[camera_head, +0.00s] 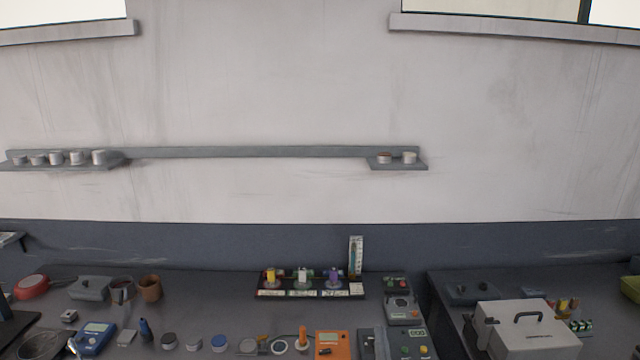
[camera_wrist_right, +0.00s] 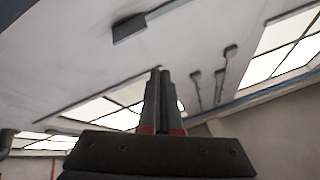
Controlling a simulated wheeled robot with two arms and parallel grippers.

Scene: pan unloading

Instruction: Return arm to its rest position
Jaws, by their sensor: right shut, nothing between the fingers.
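My right gripper (camera_wrist_right: 161,75) shows in the right wrist view. Its two dark fingers are together, with red marks near their base, and nothing is between them. It points up toward the ceiling and windows, clear of any object. I cannot make out either gripper in the head view. My left gripper is not in view.
A grey workbench (camera_head: 200,292) carries a red pan (camera_head: 31,285), a dark pan (camera_head: 46,345), a blue meter (camera_head: 95,338), a rack (camera_head: 303,291) and an orange meter (camera_head: 333,344). A white case (camera_head: 527,332) stands on the right bench. The wall above is mostly clear.

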